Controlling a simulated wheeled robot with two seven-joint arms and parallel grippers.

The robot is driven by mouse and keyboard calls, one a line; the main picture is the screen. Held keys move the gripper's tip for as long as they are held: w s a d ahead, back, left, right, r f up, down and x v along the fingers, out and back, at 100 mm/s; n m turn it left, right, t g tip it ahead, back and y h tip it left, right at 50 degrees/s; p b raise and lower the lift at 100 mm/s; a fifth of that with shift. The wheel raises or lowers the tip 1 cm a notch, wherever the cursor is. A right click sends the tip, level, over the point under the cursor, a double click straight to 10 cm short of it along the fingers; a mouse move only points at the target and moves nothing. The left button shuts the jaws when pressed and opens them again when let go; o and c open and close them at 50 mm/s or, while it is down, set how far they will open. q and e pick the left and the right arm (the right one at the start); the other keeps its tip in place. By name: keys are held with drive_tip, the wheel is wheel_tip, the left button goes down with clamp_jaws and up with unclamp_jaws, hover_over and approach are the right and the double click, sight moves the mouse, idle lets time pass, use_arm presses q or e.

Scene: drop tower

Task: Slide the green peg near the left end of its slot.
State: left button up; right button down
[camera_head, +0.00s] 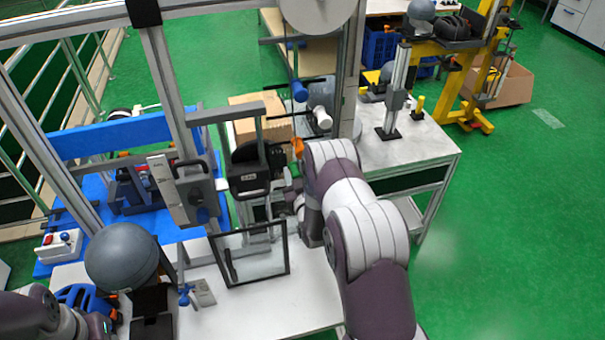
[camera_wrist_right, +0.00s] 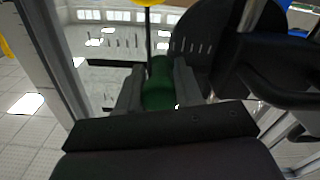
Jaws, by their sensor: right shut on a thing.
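The green peg (camera_wrist_right: 159,84) stands in the middle of the right wrist view, between the two grey fingers of my right gripper (camera_wrist_right: 158,90). The fingers are closed on its sides. A pale panel with dark slits (camera_wrist_right: 120,45) lies behind it. Where the peg sits along its slot is hidden. In the head view my right gripper (camera_head: 287,202) is at the tower frame, partly covered by my arm, and the peg cannot be made out there. My left arm (camera_head: 35,315) shows at the lower left; its fingers cannot be made out clearly.
A dark plate (camera_wrist_right: 195,45) and a black curved part (camera_wrist_right: 275,80) are close to the right gripper. In the head view, a framed clear panel (camera_head: 252,255) stands before the tower and a grey ball (camera_head: 121,256) lies left. The white table (camera_head: 265,312) is bare in front.

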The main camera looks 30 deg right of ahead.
drive_tip(key=shift+w+a, duration=0.15)
drive_tip(key=shift+a, duration=0.75)
drive_tip(key=c, duration=1)
unclamp_jaws()
drive_tip(key=shift+c, duration=0.2)
drive_tip(key=shift+o, duration=1.4)
drive_tip(key=shift+a, duration=0.1)
use_arm(q)
drive_tip(key=shift+a+f, duration=0.25)
drive_tip(key=shift+a, duration=0.2)
use_arm(e)
drive_tip(key=shift+a, duration=0.1)
use_arm(q)
wheel_tip(320, 180, down, 4)
drive_tip(key=b, duration=0.3)
drive_tip(key=shift+d+r+b, duration=0.1)
drive_tip(key=shift+r+b, duration=0.1)
drive_tip(key=shift+b, duration=0.1)
use_arm(e)
drive_tip(key=v, duration=1.2)
drive_tip(key=shift+s, duration=0.35)
